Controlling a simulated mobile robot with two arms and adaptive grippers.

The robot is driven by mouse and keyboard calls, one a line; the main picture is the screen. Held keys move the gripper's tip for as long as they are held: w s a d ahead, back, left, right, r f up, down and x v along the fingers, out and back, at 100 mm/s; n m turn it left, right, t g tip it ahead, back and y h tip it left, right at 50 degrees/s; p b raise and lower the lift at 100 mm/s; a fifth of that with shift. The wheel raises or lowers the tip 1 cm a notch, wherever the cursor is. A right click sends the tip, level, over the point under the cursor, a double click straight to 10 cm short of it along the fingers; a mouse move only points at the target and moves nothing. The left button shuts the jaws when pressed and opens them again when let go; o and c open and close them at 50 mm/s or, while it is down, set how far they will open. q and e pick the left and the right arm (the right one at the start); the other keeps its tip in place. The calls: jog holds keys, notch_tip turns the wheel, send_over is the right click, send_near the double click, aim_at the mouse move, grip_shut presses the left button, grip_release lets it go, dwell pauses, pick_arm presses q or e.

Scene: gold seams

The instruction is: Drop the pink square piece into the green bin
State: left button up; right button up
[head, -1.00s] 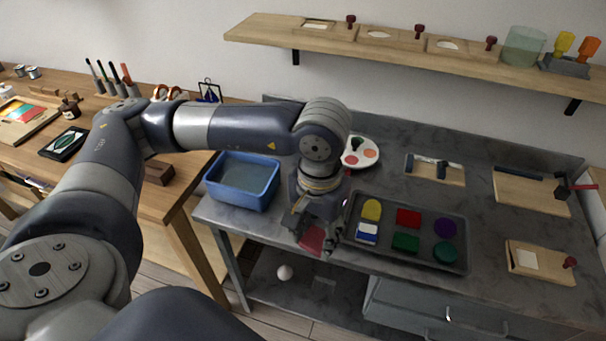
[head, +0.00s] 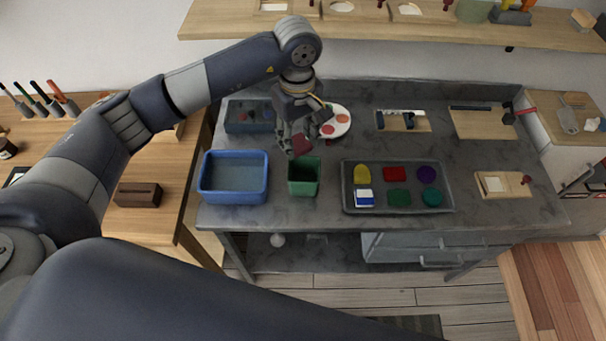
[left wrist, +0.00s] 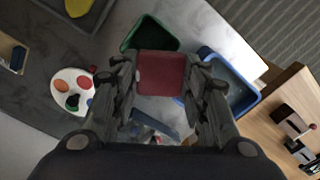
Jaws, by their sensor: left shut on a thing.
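The pink square piece (head: 300,144), dark pinkish red here, is held between the fingers of my left gripper (head: 298,136). It also shows in the left wrist view (left wrist: 161,73), between the two fingertips. The green bin (head: 303,188) stands on the grey bench, between the blue bin and the tray. In the head view the piece is just above the bin's far rim. In the left wrist view the piece covers part of the green bin (left wrist: 150,33). My right gripper is not in view.
A blue bin (head: 234,200) stands left of the green bin. A grey tray (head: 349,204) with several coloured pieces lies to the right. A paint palette (head: 341,122) lies behind. A wall shelf (head: 225,23) runs above the bench.

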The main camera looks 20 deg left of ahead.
pick_arm(q)
notch_tip(320, 180, down, 5)
jog(key=shift+a+b, duration=0.1)
jog(key=shift+b, duration=0.6)
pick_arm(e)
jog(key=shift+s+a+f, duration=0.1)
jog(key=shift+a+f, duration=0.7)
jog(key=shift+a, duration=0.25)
pick_arm(q)
jog(key=o, duration=1.2)
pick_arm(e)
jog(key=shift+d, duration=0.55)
pick_arm(q)
notch_tip(320, 180, up, 12)
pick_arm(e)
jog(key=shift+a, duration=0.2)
